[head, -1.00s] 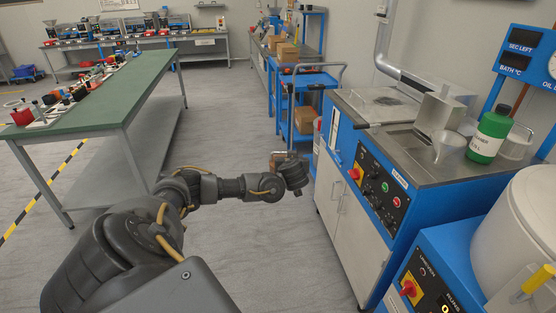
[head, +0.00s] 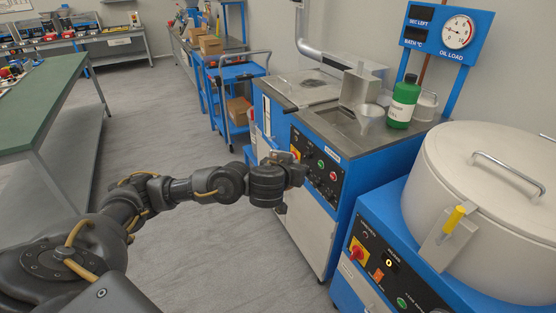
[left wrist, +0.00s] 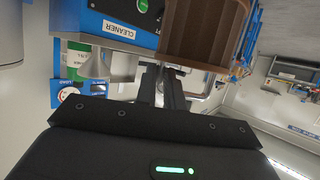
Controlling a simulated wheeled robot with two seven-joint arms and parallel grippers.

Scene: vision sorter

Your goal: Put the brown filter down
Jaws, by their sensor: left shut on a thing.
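My left gripper (left wrist: 168,88) is shut on the brown filter (left wrist: 205,28), a ribbed brown block at the top of the left wrist view. In the head view my left gripper (head: 297,171) is held out in front of the blue cleaner machine's control panel (head: 322,170). The filter is mostly hidden there behind the gripper and wrist. My right gripper is not in view.
A metal funnel (head: 368,116) and a green bottle (head: 403,103) stand on the cleaner's steel top. A large white drum machine (head: 470,190) is at the right. A blue cart (head: 238,73) stands behind. A green-topped table (head: 40,92) is at the left.

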